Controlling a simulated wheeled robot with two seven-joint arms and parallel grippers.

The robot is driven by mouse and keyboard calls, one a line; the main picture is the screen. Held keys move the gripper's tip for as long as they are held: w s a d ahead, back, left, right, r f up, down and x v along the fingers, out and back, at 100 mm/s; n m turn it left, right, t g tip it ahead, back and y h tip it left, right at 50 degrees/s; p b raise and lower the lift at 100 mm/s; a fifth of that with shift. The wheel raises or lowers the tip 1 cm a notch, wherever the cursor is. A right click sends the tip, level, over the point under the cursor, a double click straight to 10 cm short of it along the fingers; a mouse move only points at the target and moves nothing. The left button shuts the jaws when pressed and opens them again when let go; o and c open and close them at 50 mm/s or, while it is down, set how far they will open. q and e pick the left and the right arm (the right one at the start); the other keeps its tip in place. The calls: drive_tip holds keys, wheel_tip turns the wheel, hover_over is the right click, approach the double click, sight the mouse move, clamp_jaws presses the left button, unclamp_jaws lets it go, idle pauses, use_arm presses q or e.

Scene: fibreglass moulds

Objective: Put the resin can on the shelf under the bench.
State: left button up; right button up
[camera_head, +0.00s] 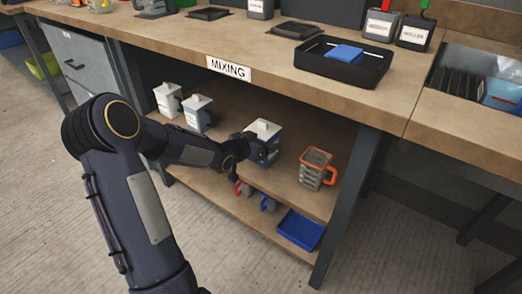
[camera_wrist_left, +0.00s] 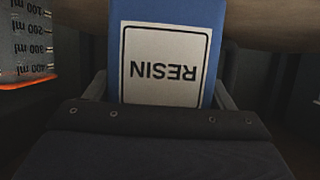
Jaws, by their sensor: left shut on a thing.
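The resin can (camera_head: 267,153), blue-grey with a pale top, is at the upper shelf (camera_head: 245,178) under the bench marked MIXING. In the left wrist view the blue can (camera_wrist_left: 209,14) shows its white RESIN label, upside down. My left gripper (camera_head: 249,150) reaches in under the bench top and is shut on the can, with a finger on each side of it in the left wrist view (camera_wrist_left: 163,92). The can looks upright; I cannot tell whether its base touches the shelf. My right gripper is not in view.
Two pale cans (camera_head: 198,113) stand on the shelf to the left. A clear measuring jug with an orange rim and handle (camera_head: 315,169) stands close on the right. A blue tray (camera_head: 300,229) lies on the lower level. The bench top (camera_head: 215,40) overhangs the shelf.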

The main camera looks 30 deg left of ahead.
use_arm(q)
drive_tip(key=shift+f, duration=0.85)
drive_tip(key=shift+f, duration=0.1)
drive_tip(key=shift+f+b, duration=0.15)
drive_tip(key=shift+b, duration=0.2)
drive_tip(key=o, duration=1.3)
drive_tip(key=shift+o, duration=0.2)
